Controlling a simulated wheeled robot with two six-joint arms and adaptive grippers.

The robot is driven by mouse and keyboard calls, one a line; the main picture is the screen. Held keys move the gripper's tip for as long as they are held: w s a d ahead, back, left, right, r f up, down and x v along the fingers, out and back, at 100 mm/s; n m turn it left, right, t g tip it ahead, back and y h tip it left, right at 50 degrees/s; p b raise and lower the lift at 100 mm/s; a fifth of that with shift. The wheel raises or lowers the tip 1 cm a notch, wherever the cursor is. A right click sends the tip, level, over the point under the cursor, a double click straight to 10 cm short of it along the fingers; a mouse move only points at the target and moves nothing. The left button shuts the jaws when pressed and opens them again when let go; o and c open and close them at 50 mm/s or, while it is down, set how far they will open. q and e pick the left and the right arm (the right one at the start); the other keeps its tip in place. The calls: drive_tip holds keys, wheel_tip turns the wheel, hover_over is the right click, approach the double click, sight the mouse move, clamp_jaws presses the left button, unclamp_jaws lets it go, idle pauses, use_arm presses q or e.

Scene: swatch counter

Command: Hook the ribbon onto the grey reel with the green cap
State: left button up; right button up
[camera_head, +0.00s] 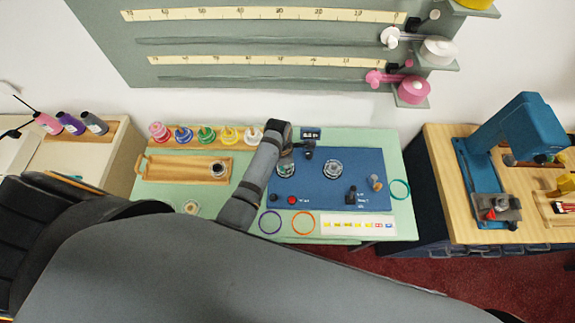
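Two reels stand on the blue panel (310,197). The left one (286,170) looks grey with a greenish top and is partly covered by my arm. The right one (333,168) looks grey, and no green cap shows on it. I cannot make out a loose ribbon end. My arm reaches over the counter to the left reel; its wrist ends near a dark part beside that reel. I cannot clearly separate the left gripper's fingers from the dark parts there. My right gripper is not in view.
Coloured spools (206,134) line the counter's back. A blue press (515,130) stands on the right table. The ruled wall board (250,45) hangs behind.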

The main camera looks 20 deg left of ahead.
use_arm(q)
drive_tip(key=shift+s+f, duration=0.55)
drive_tip(key=shift+f, duration=0.05)
drive_tip(key=shift+s+f+b, duration=0.15)
drive_tip(key=shift+f+b, duration=0.1)
drive_tip(key=shift+b, duration=0.15)
drive_tip(key=shift+c, duration=0.9)
drive_tip(key=shift+o, duration=1.1)
drive_tip(key=shift+w+f, duration=0.25)
drive_tip(key=shift+w, duration=0.15)
drive_tip(key=shift+d+r, duration=0.1)
drive_tip(key=shift+w+p, duration=0.15)
drive_tip(key=shift+p, duration=0.25)
drive_tip(key=shift+r, duration=0.15)
